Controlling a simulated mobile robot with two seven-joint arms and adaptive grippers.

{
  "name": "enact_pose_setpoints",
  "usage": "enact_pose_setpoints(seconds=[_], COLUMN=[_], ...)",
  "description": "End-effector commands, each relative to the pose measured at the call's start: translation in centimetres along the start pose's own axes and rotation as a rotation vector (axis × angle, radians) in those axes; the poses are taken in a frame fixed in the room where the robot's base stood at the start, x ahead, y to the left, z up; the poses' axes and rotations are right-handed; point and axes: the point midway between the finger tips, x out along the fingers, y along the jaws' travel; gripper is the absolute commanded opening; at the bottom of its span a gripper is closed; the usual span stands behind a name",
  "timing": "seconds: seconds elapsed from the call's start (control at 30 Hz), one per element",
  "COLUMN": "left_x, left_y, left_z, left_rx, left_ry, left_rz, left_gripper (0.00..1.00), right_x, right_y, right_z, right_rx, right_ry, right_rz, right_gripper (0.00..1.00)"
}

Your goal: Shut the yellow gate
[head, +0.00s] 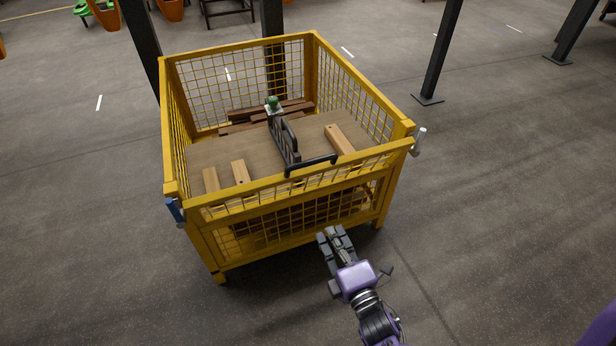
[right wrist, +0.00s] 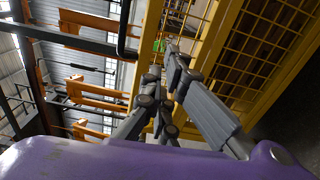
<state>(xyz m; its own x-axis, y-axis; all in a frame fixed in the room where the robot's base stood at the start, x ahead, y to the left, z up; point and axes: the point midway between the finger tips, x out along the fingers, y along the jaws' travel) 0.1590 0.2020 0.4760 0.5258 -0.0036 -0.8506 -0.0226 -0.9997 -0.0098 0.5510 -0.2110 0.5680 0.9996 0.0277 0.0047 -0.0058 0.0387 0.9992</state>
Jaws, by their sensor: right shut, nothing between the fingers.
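The yellow gate (head: 300,186) is the mesh front panel of a yellow cage (head: 364,72). My right gripper (head: 333,235) is shut and empty, low in front of the gate's right half. In the right wrist view, the fingers (right wrist: 170,75) are close to yellow frame and mesh (right wrist: 258,45); contact is unclear. My left gripper is out of view.
Wood blocks (head: 339,139), darker planks (head: 265,118) and a dark tool-like object with a green knob (head: 273,104) are in the cage. Dark posts (head: 438,50) stand behind and to the right. The grey floor (head: 480,220) is clear at right and in front.

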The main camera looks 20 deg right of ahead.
Motion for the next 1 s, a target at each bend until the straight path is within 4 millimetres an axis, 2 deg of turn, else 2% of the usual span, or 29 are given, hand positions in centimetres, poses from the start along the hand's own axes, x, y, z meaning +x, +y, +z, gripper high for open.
enact_pose_setpoints(seconds=[0.03,0.13,0.27,0.43,0.8,1.0], left_x=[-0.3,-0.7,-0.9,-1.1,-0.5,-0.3], left_y=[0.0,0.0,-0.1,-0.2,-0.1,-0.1], left_z=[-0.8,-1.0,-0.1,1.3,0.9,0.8], left_rx=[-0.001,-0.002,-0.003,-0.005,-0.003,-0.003], left_ry=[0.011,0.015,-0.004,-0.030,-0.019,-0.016], left_rz=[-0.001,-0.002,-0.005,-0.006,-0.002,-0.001], left_gripper=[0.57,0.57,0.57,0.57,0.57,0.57], right_x=[0.5,0.8,1.6,4.4,11.9,14.1], right_y=[2.5,5.3,5.7,6.1,7.0,7.2], right_z=[0.7,0.9,0.7,0.7,0.6,0.7], right_rx=[0.008,0.029,0.042,0.040,0.040,0.040], right_ry=[-0.010,-0.005,0.003,0.005,0.004,0.004], right_rz=[0.055,0.127,0.145,0.145,0.142,0.139], right_gripper=[0.00,0.00,0.00,0.00,0.00,0.00])
